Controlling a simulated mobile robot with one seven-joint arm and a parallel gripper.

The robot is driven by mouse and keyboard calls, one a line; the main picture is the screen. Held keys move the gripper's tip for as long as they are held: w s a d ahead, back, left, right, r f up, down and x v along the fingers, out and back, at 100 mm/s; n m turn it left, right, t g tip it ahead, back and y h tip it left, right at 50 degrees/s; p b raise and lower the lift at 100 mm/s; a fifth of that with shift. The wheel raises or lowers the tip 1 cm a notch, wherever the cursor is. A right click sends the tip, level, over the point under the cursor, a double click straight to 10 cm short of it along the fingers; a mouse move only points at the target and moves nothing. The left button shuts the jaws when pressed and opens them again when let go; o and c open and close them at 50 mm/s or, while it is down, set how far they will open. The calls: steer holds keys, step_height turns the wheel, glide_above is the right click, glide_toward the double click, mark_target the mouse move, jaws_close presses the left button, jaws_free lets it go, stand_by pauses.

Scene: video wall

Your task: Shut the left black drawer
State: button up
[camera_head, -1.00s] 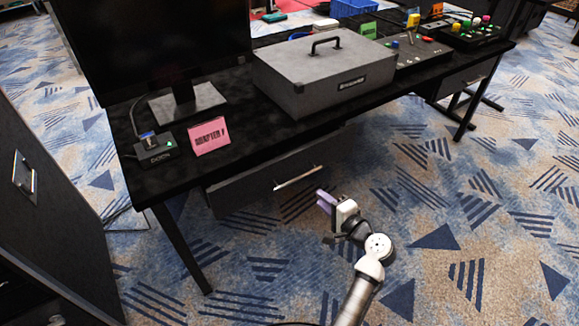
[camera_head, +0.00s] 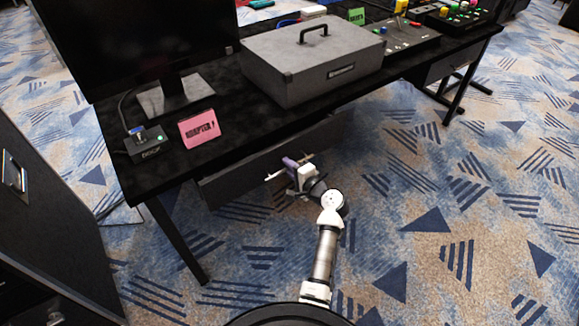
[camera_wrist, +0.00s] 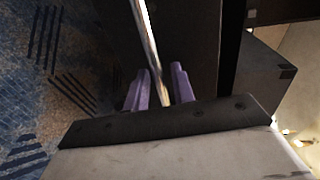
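The left black drawer (camera_head: 240,180) hangs under the near left part of the desk and sticks out from beneath the top. Its slim silver handle (camera_head: 275,175) is on its front face. My gripper (camera_head: 292,165), with purple fingers, is at the right part of this handle in the head view. In the wrist view the handle bar (camera_wrist: 147,35) runs down between the two fingers (camera_wrist: 160,88), with the dark drawer front (camera_wrist: 195,35) behind it. The fingers are apart with narrow gaps around the bar; a firm hold does not show.
The black desk (camera_head: 160,180) carries a monitor (camera_head: 130,40), a pink sign (camera_head: 199,129), a grey case (camera_head: 310,65) and control panels. A desk leg (camera_head: 182,245) stands left of the drawer. A dark cabinet (camera_head: 45,210) is at the left edge. Carpet to the right is clear.

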steer(key=shift+w+a, duration=0.15)
steer(key=shift+c, duration=0.2)
jaws_close()
steer(key=x, duration=0.1)
steer(key=b+x, duration=0.1)
steer(key=x, duration=0.2)
steer(key=shift+w+a+r, duration=0.1)
steer(key=shift+w+r, duration=0.05)
steer(key=shift+r, duration=0.3)
steer(key=shift+o, duration=0.2)
jaws_free()
